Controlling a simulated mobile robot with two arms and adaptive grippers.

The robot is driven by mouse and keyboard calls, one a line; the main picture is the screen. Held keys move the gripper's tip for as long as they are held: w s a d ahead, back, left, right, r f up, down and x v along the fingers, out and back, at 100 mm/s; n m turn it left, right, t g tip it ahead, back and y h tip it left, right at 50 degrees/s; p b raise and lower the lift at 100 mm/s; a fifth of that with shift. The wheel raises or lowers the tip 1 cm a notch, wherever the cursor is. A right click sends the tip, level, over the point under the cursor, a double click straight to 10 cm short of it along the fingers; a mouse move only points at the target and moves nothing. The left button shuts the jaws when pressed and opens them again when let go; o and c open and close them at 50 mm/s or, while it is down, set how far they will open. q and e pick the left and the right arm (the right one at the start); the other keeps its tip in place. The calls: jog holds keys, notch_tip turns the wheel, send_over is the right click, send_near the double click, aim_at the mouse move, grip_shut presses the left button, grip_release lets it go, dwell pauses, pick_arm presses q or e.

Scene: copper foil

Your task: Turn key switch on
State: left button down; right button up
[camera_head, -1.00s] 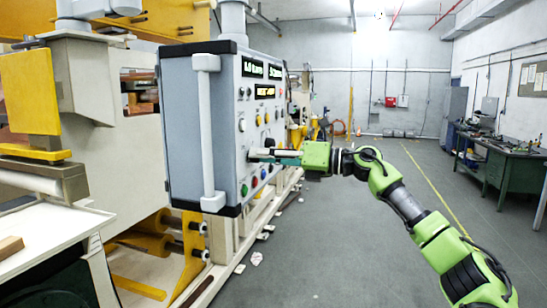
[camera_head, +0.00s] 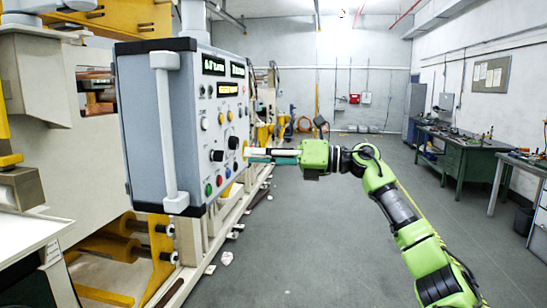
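The grey control box (camera_head: 147,125) hangs at left centre. Its white front panel (camera_head: 208,115) carries lit displays, knobs and coloured buttons. Two black knobs stand out on it, a left one (camera_head: 217,155) and a right one (camera_head: 233,142). I cannot tell for certain which control is the key switch. My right gripper (camera_head: 247,155) comes in from the right with its fingertips at the panel's right edge, level with the black knobs. A small yellow part shows just above the fingertips. The fingers are seen side-on, so their gap and any contact are unclear. My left gripper is out of view.
A white vertical handle (camera_head: 168,130) stands on the near side of the box. Yellow and beige machinery (camera_head: 80,150) fills the left. The grey floor (camera_head: 310,240) is open right of the machine, with a green workbench (camera_head: 455,155) at the far right.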

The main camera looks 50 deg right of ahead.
jog(key=shift+v, duration=1.95)
